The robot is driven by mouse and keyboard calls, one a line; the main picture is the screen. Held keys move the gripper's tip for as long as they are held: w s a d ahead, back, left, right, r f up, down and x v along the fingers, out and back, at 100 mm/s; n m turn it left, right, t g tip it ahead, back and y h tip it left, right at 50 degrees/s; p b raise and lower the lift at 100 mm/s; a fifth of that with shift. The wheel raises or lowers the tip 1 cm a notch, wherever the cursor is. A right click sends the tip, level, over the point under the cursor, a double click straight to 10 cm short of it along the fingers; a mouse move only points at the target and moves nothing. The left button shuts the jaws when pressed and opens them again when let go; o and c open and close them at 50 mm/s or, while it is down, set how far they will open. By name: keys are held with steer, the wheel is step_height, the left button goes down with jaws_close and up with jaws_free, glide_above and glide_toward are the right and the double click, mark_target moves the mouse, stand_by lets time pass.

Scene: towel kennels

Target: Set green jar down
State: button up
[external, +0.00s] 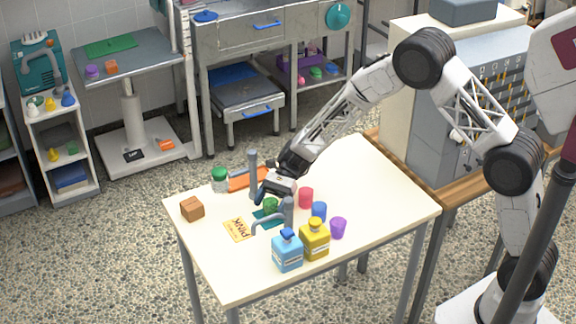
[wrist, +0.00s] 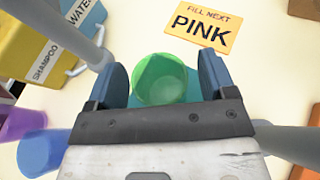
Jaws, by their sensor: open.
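The green jar (wrist: 160,80) shows between my open fingers in the wrist view, with a gap to the finger on each side. It is a green translucent cup shape, seen from above. In the external view the green jar (external: 270,204) is low at the teal square (external: 262,219) on the table, partly hidden by my gripper. It seems to stand on the square, which also shows beside it in the wrist view (wrist: 191,87). My gripper (external: 274,196) points down around the jar, fingers open.
Grey posts (external: 253,172) (external: 289,212) stand close on both sides. Red (external: 306,198), blue (external: 319,210) and purple (external: 338,228) cups, blue (external: 287,253) and yellow (external: 314,242) bottles stand right. A PINK card (wrist: 203,25), brown box (external: 192,209) and green-lidded jar (external: 220,182) lie left.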

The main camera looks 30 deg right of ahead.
steer(key=shift+r, duration=0.15)
steer(key=shift+w+d, duration=0.1)
steer(key=shift+d, duration=0.05)
steer(key=v, duration=1.1)
steer(key=shift+d+r, duration=0.2)
steer(key=shift+d, duration=0.1)
steer(key=shift+w, duration=0.15)
stand_by(0.4)
